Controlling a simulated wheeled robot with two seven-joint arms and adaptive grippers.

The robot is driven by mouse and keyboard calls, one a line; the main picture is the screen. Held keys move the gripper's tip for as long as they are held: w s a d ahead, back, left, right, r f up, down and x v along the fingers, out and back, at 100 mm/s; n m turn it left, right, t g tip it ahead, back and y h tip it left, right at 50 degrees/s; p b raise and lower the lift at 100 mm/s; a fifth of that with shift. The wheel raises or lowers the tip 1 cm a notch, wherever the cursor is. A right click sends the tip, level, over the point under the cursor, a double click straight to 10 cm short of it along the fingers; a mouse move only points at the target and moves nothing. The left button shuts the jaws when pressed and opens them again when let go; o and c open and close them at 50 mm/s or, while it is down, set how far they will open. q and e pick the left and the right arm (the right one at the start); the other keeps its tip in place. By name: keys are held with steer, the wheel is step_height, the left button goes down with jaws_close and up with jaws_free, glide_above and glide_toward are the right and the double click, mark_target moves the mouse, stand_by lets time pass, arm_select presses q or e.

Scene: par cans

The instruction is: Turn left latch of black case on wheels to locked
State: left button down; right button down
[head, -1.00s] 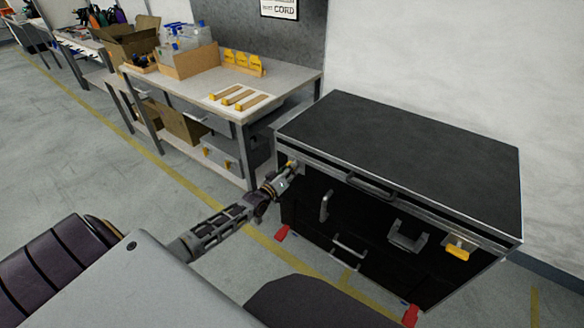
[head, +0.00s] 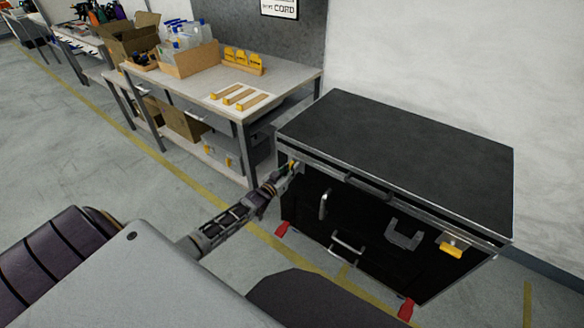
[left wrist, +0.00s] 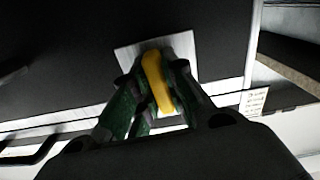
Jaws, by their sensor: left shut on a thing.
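The black case on wheels (head: 400,150) stands against the wall, its lid down, with a metal-edged top. Its left latch (left wrist: 156,82) shows in the left wrist view as a yellow handle on a light metal plate (left wrist: 128,58). My left gripper (head: 292,168) is at the case's upper left front corner. In the left wrist view its green fingers (left wrist: 158,92) are closed on the yellow handle from both sides. The handle looks slightly tilted in that view. The right latch (head: 452,248), also yellow, is on the front's right side. My right gripper is not in view.
A workbench (head: 290,79) with boxes, bottles and yellow-ended wooden pieces stands left of the case. Red wheel parts (head: 405,309) stick out at the case's foot. Open floor (head: 80,190) lies to the left.

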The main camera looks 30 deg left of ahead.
arm_select(q)
steer(key=shift+m, duration=0.4)
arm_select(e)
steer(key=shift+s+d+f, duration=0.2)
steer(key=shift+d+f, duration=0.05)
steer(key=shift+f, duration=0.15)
arm_select(q)
steer(key=c, duration=1.4)
jaws_free()
steer(key=shift+c, duration=0.2)
steer(key=shift+s, duration=0.25)
steer(key=s+a, duration=0.1)
steer(key=s, duration=1)
steer(key=shift+s, duration=0.25)
steer(key=shift+f, duration=0.1)
